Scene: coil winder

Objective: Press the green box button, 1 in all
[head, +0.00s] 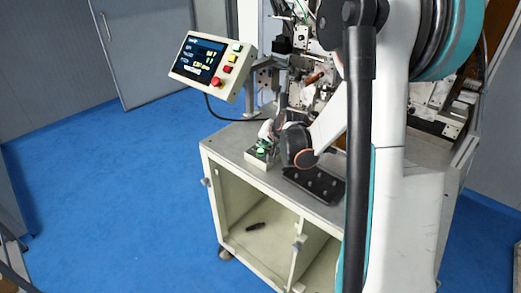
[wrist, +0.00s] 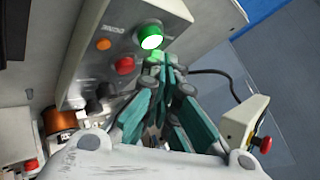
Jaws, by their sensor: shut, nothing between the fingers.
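A small pale button box (head: 257,160) stands at the near left corner of the machine table, with a lit green button (head: 262,150) on top. In the wrist view a grey panel (wrist: 85,65) carries a bright green lamp or button (wrist: 150,38), with a second green part (wrist: 155,57) just below it. My gripper (wrist: 166,68) is shut and empty, its teal fingertips close beside the lower green part. I cannot tell whether they touch it. In the head view my gripper (head: 267,132) is directly above and behind the box, partly hidden by my wrist.
An orange button (wrist: 103,44), a red button (wrist: 125,65) and dark knobs sit left of the fingertips. A screen panel (head: 205,62) with a red button stands behind, its cable hanging down. A black perforated plate (head: 318,186) lies right of the box. The floor at left is clear.

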